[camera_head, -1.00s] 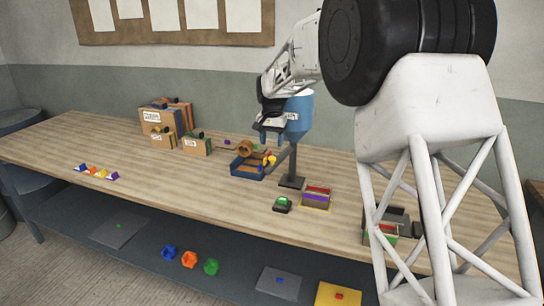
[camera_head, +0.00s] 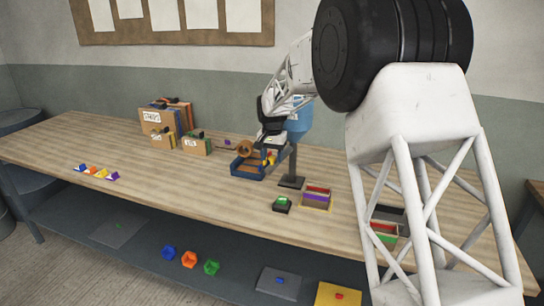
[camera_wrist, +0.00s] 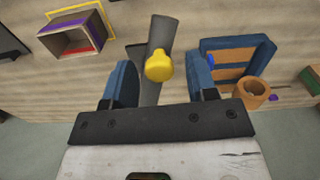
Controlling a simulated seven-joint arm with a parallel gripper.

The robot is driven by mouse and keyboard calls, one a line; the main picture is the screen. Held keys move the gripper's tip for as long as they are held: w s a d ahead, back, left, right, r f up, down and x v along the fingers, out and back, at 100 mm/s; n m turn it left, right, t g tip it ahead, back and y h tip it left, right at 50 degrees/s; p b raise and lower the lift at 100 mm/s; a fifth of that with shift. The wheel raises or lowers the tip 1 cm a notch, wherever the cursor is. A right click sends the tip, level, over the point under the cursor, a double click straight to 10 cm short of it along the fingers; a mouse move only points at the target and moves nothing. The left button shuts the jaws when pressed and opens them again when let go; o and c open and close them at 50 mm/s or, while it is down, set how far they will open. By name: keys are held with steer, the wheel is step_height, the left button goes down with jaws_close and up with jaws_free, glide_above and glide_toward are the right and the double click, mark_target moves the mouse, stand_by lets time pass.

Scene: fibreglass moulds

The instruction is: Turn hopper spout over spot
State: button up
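The blue hopper (camera_head: 299,117) stands on a dark post with a square base (camera_head: 291,182). Its dark grey spout (camera_wrist: 150,92) slopes down to the left in the head view, towards a blue tray. A yellow knob (camera_wrist: 160,63) sits on the spout; it also shows in the head view (camera_head: 269,159). My gripper (camera_head: 267,151) is low over the spout. In the wrist view its two blue fingers (camera_wrist: 160,75) are apart, with the knob between them and a gap on each side. I cannot tell which mark is the spot.
The blue tray (camera_wrist: 203,66) has a brown cylinder (camera_wrist: 250,94) at its edge. An open box with a purple front (camera_head: 316,201) stands right of the post on a yellow outline. A green-topped block (camera_head: 282,204) lies in front. Cardboard boxes (camera_head: 160,120) stand behind left.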

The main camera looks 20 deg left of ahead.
jaws_close()
steer(key=shift+d, duration=0.1)
steer(key=w+d+n, duration=0.4)
steer(key=d+n, duration=1)
steer(key=d, duration=0.1)
stand_by(0.6)
steer(key=shift+w, duration=0.15)
steer(key=shift+o, duration=0.6)
jaws_free()
